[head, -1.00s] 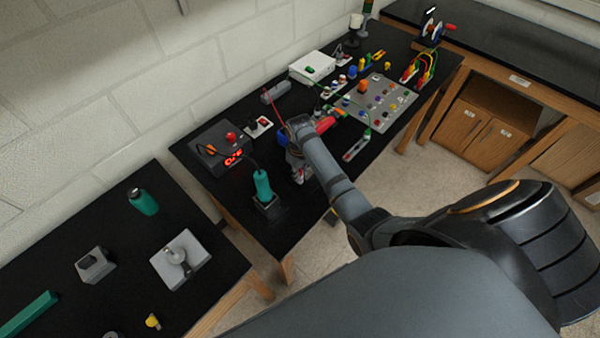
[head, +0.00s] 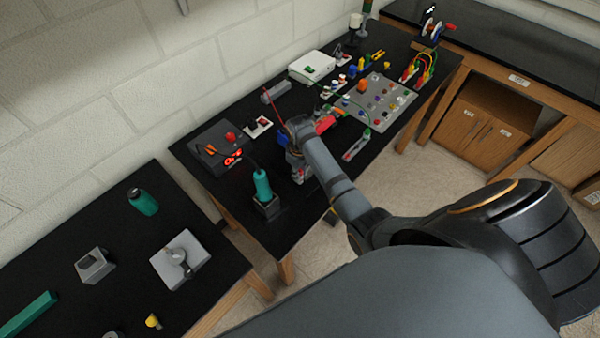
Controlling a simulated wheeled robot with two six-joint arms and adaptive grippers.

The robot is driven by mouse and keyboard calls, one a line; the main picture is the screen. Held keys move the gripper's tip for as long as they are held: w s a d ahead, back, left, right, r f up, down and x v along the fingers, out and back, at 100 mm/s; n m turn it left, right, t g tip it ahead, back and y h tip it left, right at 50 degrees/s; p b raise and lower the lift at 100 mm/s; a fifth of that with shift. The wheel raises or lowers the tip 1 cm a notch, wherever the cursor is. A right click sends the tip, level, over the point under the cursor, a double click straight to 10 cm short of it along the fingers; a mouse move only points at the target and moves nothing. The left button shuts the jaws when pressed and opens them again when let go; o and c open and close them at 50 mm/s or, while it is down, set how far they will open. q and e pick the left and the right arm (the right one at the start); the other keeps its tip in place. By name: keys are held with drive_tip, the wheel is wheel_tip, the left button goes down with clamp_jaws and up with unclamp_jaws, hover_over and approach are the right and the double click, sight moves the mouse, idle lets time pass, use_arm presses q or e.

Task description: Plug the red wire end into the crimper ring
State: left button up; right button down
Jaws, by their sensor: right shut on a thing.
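My right arm reaches over the far black table, and its gripper (head: 298,160) is mostly hidden behind its own wrist. A thin red wire (head: 269,102) rises up and left from beside the wrist, close to the gripper. Where the gripper grips it cannot be made out. A red-handled tool (head: 326,123), perhaps the crimper, lies just right of the wrist, partly hidden by it. I cannot make out its ring or whether the wire end touches it. My left gripper is not in view.
A teal soldering iron in its stand (head: 263,190) and a grey station with a red display (head: 222,146) stand left of the gripper. A grey board of coloured parts (head: 380,103) lies to the right. A second black table (head: 75,215) is at left.

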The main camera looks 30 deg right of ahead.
sight(300, 171)
drive_tip(key=shift+f, duration=0.45)
idle(0.3)
drive_tip(key=c, duration=1.1)
unclamp_jaws()
wheel_tip(300, 171, up, 12)
